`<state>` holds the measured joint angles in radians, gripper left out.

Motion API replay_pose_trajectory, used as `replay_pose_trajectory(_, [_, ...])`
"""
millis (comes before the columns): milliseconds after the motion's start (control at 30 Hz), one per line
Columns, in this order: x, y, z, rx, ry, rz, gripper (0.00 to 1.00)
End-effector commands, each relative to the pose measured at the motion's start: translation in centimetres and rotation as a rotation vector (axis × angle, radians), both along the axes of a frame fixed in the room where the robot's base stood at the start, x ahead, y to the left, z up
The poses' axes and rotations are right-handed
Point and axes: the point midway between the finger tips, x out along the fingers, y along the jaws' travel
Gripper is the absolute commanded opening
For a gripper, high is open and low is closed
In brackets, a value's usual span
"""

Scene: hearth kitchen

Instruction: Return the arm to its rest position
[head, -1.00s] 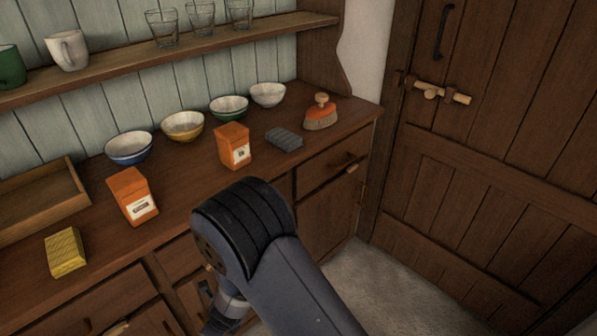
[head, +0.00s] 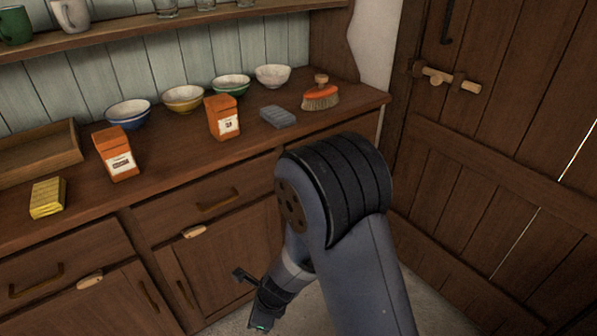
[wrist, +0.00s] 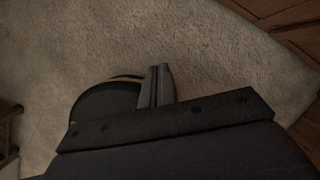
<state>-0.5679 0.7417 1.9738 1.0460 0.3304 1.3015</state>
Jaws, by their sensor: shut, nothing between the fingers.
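My arm is folded in the head view, with its large dark elbow at the right of centre. My gripper (head: 246,277) hangs low in front of the cabinet doors, apart from them and below the counter. In the wrist view my gripper's fingers (wrist: 158,84) are together with nothing between them. They point over the pale floor (wrist: 190,35), and a dark rounded shape, probably my base, shows beside them.
A wooden dresser counter (head: 190,165) holds two orange packets (head: 116,154), a yellow block (head: 47,197), several bowls (head: 183,99), a grey cloth (head: 277,116) and a brush (head: 320,95). A plank door (head: 500,180) stands at right. Drawers and cabinet doors (head: 220,250) are shut.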

Motion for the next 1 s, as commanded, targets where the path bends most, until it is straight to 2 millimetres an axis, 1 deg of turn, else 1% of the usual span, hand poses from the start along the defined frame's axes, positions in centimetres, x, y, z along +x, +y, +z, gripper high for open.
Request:
replay_pose_trajectory(33, [0.2,-0.9,-0.3,0.001,-0.003,0.012,0.0])
replay_pose_trajectory(100, [0.1,-2.0,-0.3,0.001,-0.001,0.04,0.0])
replay_pose_trajectory(667, [0.9,-10.2,-0.1,0.0,-0.001,0.239,0.0])
replay_pose_trajectory(1000, [2.1,-15.2,0.0,0.0,-0.002,0.362,0.0])
